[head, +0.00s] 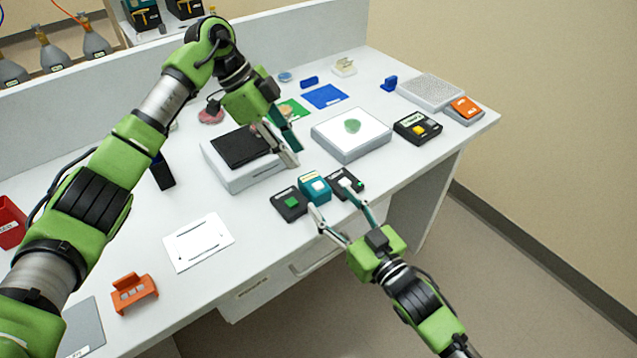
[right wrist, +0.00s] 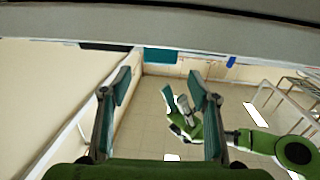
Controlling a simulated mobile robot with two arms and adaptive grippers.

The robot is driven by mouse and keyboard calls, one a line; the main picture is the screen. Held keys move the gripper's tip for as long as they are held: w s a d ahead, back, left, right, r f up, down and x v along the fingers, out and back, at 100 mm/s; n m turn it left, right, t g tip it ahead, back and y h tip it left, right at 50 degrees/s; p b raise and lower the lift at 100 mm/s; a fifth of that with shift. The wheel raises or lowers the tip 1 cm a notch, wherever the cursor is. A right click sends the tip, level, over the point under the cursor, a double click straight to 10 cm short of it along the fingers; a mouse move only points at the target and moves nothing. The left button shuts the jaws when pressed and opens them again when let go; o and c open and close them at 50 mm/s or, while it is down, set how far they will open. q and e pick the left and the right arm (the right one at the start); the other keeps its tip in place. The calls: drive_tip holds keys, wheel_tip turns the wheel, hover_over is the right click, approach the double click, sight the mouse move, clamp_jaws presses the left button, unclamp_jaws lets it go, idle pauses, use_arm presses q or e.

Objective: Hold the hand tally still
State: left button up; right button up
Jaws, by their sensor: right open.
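The likely hand tally is a small teal block (head: 315,188) with a pale top part, near the table's front edge in the head view. It stands between two dark button boxes. My right gripper (head: 332,196) is open, with its fingertips just in front of the teal block. In the right wrist view the open fingers (right wrist: 158,88) have a teal face (right wrist: 160,56) beyond and between them; contact cannot be told. My left gripper (head: 293,157) points down above and behind the block, beside the grey device. Its finger gap is unclear.
A black box with a green button (head: 291,204) and one with a white button (head: 347,182) flank the block closely. A grey device with dark top (head: 233,177) and a white-topped scale (head: 352,148) stand behind. A white sheet (head: 198,242) and orange holder (head: 133,292) lie left.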

sight(307, 173)
drive_tip(key=x, duration=1.2)
drive_tip(key=c, duration=1.3)
